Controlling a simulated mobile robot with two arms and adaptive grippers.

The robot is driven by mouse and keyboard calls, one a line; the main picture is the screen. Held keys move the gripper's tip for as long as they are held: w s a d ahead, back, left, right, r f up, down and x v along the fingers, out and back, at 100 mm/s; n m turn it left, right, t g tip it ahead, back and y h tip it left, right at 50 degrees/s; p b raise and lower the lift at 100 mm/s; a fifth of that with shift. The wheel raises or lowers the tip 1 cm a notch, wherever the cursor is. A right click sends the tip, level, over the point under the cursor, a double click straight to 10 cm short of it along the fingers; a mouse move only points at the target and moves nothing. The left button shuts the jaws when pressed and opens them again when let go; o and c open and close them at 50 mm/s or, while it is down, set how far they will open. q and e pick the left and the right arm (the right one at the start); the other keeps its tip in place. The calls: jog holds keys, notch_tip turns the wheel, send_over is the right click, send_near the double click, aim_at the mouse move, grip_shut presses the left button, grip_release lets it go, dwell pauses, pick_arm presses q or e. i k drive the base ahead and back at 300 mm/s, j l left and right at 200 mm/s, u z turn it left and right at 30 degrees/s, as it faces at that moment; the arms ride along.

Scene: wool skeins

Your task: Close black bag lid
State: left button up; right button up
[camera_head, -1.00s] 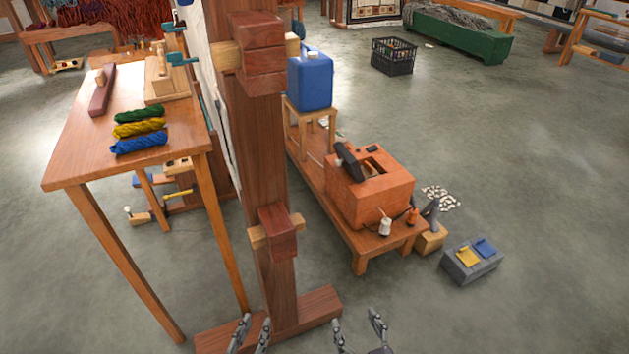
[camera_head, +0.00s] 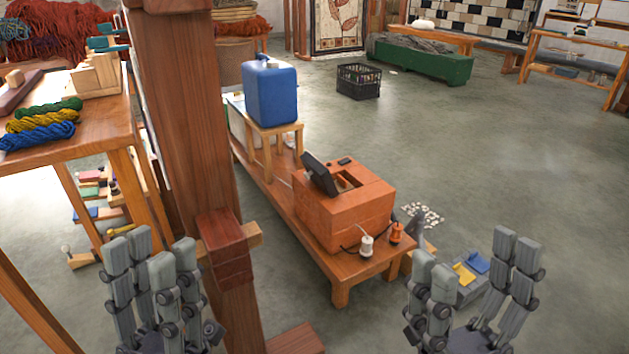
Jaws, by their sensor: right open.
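No black bag is clearly recognisable. A black flap-like lid (camera_head: 320,175) stands tilted up over the opening in the top of an orange block-like box (camera_head: 343,222), on a low wooden bench. My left gripper (camera_head: 153,265) is at the lower left, in front of the wooden post, with its fingers apart and nothing between them. My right gripper (camera_head: 474,270) is at the lower right, open and empty, nearer to me than the bench. Neither gripper touches the lid or the box.
A thick wooden post (camera_head: 190,120) stands between the skein table (camera_head: 85,145) and the bench (camera_head: 352,282). A blue canister (camera_head: 270,95) stands on a small stool behind the box. A grey block (camera_head: 468,292) is partly hidden by my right gripper.

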aim_at(317, 173)
jog(key=i, duration=0.25)
jog(key=i+l+z, duration=0.15)
jog(key=i+l, duration=0.4)
